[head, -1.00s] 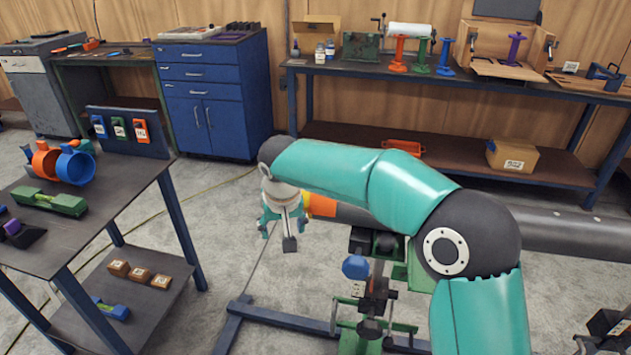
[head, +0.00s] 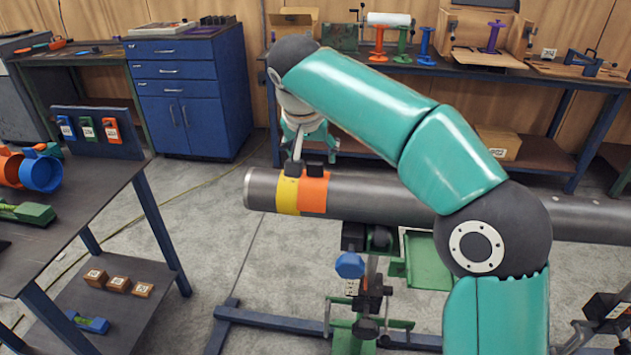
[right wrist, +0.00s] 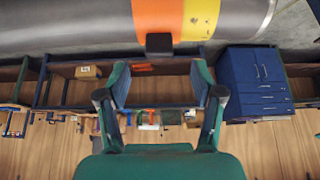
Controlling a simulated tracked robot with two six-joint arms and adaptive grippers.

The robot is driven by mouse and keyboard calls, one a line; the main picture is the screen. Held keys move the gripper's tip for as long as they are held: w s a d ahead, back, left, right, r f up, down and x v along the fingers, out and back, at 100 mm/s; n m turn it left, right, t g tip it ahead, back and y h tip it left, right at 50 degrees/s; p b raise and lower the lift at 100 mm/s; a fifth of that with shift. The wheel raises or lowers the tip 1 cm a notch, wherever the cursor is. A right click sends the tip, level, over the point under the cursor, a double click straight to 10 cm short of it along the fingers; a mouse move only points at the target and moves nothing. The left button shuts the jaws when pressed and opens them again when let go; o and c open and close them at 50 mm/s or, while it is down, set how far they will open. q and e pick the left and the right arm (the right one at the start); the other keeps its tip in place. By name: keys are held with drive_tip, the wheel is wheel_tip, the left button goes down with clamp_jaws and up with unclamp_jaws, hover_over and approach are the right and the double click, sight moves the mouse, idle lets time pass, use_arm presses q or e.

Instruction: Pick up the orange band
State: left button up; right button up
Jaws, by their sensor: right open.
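The orange band (head: 313,194) is wrapped around the grey pipe (head: 372,200) near its free left end, right beside a yellow band (head: 288,194). Small black blocks sit on top of the bands. My right gripper (head: 309,148) is at the far upper side of the pipe, just above the bands, partly hidden by my own arm. In the right wrist view, its two fingers (right wrist: 161,96) are spread wide with nothing between them. The orange band (right wrist: 157,18) shows there ahead of the fingers, with a black block at its edge. My left gripper is not in view.
A green stand (head: 428,262) supports the pipe. A side table (head: 85,215) on the left bears an orange ring and a blue ring (head: 40,174). A long workbench (head: 565,80) and a blue cabinet (head: 190,85) stand behind. Open floor lies left of the pipe end.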

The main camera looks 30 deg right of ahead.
sight(315, 163)
drive_tip(key=shift+x, duration=3.15)
drive_tip(key=shift+d+r, duration=0.1)
drive_tip(key=c, duration=1.2)
clamp_jaws()
drive_tip(key=shift+r, duration=0.1)
